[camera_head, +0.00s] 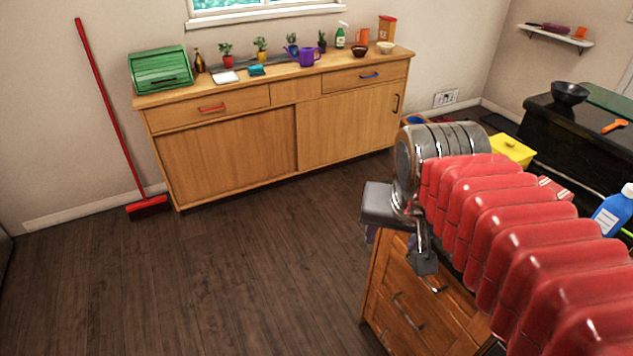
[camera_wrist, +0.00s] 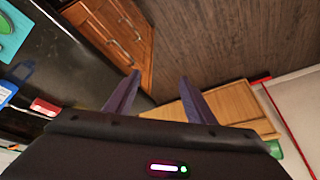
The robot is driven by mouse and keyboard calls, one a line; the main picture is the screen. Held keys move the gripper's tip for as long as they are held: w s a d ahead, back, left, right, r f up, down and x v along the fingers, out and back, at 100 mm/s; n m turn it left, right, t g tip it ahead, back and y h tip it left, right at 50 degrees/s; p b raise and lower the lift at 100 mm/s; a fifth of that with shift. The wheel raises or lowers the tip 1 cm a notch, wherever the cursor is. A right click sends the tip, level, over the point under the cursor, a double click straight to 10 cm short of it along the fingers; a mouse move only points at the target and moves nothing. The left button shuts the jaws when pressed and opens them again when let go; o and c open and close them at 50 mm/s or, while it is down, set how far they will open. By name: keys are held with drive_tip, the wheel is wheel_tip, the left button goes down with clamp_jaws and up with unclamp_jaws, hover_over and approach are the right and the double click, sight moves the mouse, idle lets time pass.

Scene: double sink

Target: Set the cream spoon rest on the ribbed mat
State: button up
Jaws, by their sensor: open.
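I cannot make out a cream spoon rest for certain in either view. No ribbed mat can be told for certain either; my red-sleeved arm hides much of the near counter. My gripper (camera_head: 398,247) hangs at the left end of that counter, beside wooden drawers, in the head view. In the wrist view my gripper (camera_wrist: 158,90) is open, its two dark fingers apart with nothing between them. It points toward the floor and the sideboard.
A wooden sideboard (camera_head: 225,150) holds a green bread box (camera_head: 160,70), plants, a purple watering can (camera_head: 304,56) and a small cream bowl (camera_head: 385,47). A red broom (camera_head: 148,207) leans at left. A yellow box (camera_head: 513,149) and blue bottle (camera_head: 612,212) stand right. The middle floor is clear.

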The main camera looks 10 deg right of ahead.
drive_tip(key=s+a+f+n+t+y, duration=0.1)
drive_tip(key=s+a+f+n, duration=0.1)
drive_tip(key=a+n, duration=0.3)
drive_tip(key=shift+s+a, duration=0.6)
drive_tip(key=shift+a, duration=0.55)
drive_tip(key=shift+f, duration=0.1)
drive_tip(key=shift+w+f, duration=0.1)
drive_tip(key=shift+w, duration=0.15)
drive_tip(key=shift+c, duration=0.4)
